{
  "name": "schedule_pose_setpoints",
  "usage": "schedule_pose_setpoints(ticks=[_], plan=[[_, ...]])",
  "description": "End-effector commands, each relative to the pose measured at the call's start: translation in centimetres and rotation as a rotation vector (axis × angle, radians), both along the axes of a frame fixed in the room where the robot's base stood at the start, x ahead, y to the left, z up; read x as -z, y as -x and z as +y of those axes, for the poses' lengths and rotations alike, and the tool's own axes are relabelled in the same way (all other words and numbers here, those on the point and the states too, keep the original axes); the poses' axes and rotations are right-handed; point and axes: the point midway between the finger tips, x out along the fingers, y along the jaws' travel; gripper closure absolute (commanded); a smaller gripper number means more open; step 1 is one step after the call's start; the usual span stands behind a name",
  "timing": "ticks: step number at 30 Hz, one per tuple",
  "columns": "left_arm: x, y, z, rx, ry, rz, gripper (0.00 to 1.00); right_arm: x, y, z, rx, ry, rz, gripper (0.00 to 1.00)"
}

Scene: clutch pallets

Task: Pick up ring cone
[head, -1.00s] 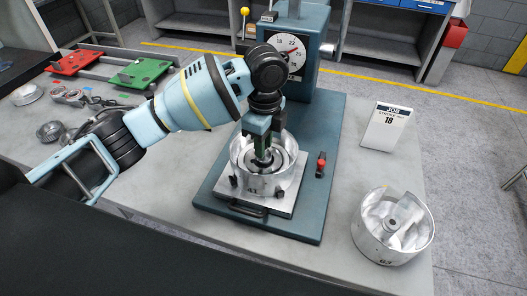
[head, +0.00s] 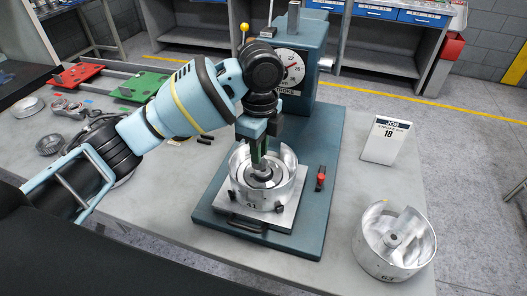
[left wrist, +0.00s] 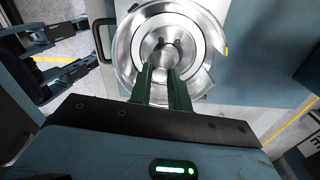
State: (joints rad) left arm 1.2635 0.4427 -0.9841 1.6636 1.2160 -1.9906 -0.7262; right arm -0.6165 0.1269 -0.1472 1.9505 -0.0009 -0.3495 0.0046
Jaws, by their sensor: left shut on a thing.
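In the left wrist view the green fingers (left wrist: 166,85) reach over the drum's rim to the centre of the ring cone (left wrist: 187,50). The fingers hide part of it, and I cannot tell whether it is clear of the drum. The drum sits on a metal plate (head: 287,214) with a black handle.
A teal press with a dial (head: 289,67) stands behind the drum on a teal base (head: 318,215). A red-tipped lever (head: 321,178) is at right. A second drum marked 63 (head: 393,262) and a job card (head: 385,139) stand farther right. Red and green pallets (head: 90,74) lie left.

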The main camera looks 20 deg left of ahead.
Motion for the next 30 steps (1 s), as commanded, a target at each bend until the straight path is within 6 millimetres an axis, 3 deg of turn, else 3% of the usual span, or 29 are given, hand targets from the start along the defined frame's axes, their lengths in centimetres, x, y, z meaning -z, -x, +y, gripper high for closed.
schedule_pose_setpoints(ticks=[6, 21, 30], plan=[[-0.4, 3.7, 2.2, -0.002, -0.003, -0.002, 1.00, -0.2, -0.1, 0.0, -0.001, 0.000, -0.005, 1.00], [-1.0, 10.6, 5.8, -0.001, -0.003, 0.000, 1.00, -0.3, -0.2, 0.0, -0.001, 0.000, -0.007, 1.00], [-1.3, 12.8, 6.9, -0.001, -0.001, 0.000, 1.00, -0.2, -0.2, 0.0, -0.001, 0.001, -0.005, 1.00]])
